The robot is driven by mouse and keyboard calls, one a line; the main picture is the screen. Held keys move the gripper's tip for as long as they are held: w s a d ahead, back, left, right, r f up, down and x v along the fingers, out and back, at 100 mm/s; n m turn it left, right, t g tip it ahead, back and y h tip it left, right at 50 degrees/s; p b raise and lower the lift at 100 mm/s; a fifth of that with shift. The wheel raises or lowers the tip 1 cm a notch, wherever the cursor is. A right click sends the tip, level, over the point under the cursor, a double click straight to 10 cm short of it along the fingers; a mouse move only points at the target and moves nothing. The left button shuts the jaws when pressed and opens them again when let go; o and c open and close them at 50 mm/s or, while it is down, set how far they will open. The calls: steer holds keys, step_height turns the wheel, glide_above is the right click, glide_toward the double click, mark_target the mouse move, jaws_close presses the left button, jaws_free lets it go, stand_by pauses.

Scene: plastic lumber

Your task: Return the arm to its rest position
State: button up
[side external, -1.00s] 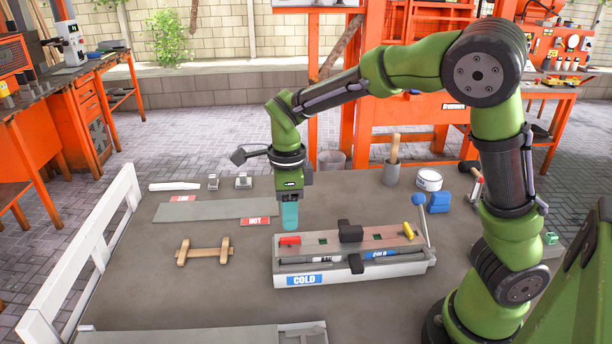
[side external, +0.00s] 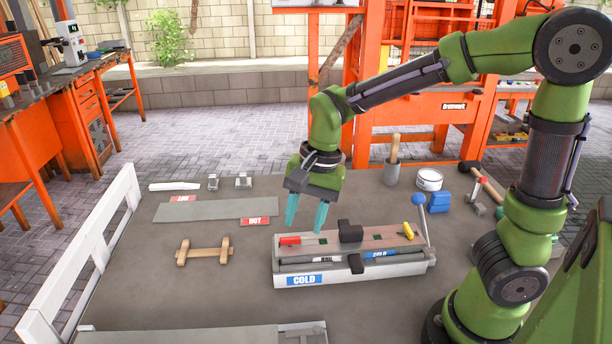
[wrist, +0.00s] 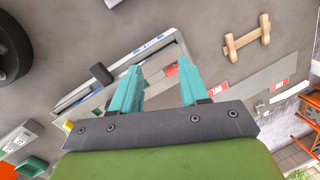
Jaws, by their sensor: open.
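My green arm reaches in from the right over the grey table. My gripper (side external: 306,215) has teal fingers, which stand apart with nothing between them. It hangs in the air above the left end of the white fixture labelled COLD (side external: 350,273), near its red block (side external: 290,241). In the wrist view, my gripper (wrist: 158,88) shows two spread, empty fingers. The fixture (wrist: 150,52) lies beyond and partly behind the left finger there.
A wooden piece with two crossbars (side external: 205,252) lies left of the fixture. A grey plate (side external: 200,211) with red HOT labels lies behind it. A grey cup (side external: 391,174), a white tin (side external: 429,180) and a blue block (side external: 438,202) stand at the back right. A white rail (side external: 95,240) edges the left.

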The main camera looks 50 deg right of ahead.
steer(key=s+d+r+n+t, duration=0.3)
steer(key=s+r+n+t, duration=0.3)
steer(key=s+r+n, duration=0.1)
steer(key=shift+s+d+r+n, duration=0.4)
steer(key=shift+s+n, duration=0.4)
steer(key=shift+s, duration=0.3)
